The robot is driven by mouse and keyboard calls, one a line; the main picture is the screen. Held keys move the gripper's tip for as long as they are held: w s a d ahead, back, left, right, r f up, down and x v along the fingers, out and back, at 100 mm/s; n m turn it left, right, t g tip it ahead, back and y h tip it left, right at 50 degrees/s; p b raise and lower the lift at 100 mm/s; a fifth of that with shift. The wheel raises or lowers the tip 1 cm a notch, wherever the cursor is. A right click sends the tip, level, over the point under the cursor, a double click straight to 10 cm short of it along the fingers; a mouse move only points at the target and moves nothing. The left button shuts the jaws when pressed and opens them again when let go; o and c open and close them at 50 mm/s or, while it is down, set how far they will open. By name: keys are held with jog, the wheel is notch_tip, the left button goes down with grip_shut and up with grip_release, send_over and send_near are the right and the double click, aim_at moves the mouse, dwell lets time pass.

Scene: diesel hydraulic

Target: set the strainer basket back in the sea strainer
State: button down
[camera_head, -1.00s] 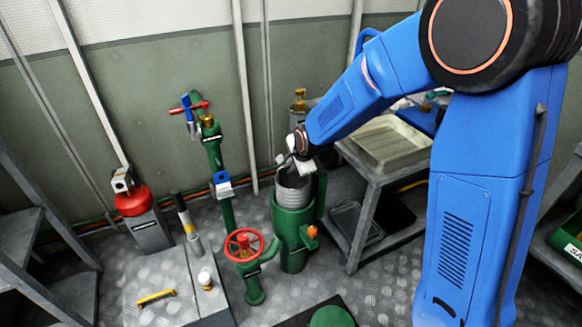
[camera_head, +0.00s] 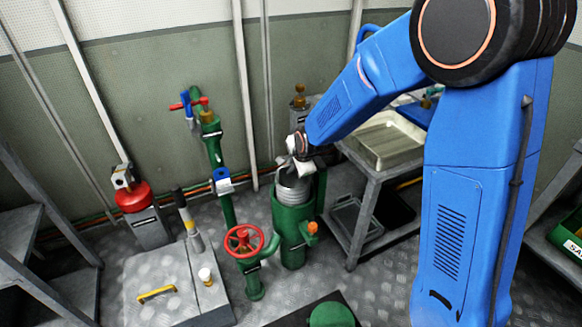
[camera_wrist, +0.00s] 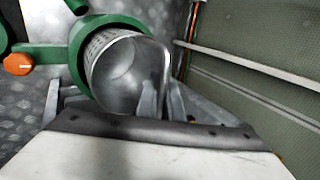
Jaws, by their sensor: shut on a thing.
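The sea strainer (camera_head: 292,247) is an upright green cylinder with an open top, standing on the floor left of the metal table. The grey strainer basket (camera_head: 293,190) stands partly inside its mouth, its upper part above the rim. My gripper (camera_head: 302,163) is shut on the basket at its top edge. In the wrist view the basket (camera_wrist: 128,70) looks perforated and open-topped, with the green strainer rim (camera_wrist: 78,62) around its lower part. The gripper fingers (camera_wrist: 160,100) meet the basket's near wall. How deep the basket sits is hard to tell.
A red handwheel valve (camera_head: 243,242) stands close left of the strainer. A tall green pipe with a red handle (camera_head: 210,135) rises behind it. A metal table with a tray (camera_head: 385,140) is at right. A green lid-like disc (camera_head: 331,315) lies in front on a dark mat.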

jog(key=shift+f, duration=4.8)
dwell(0.7)
jog(key=c, duration=1.8)
grip_release()
jog(key=shift+r, duration=0.1)
jog(key=v, duration=1.7)
jog(key=shift+s, duration=0.15)
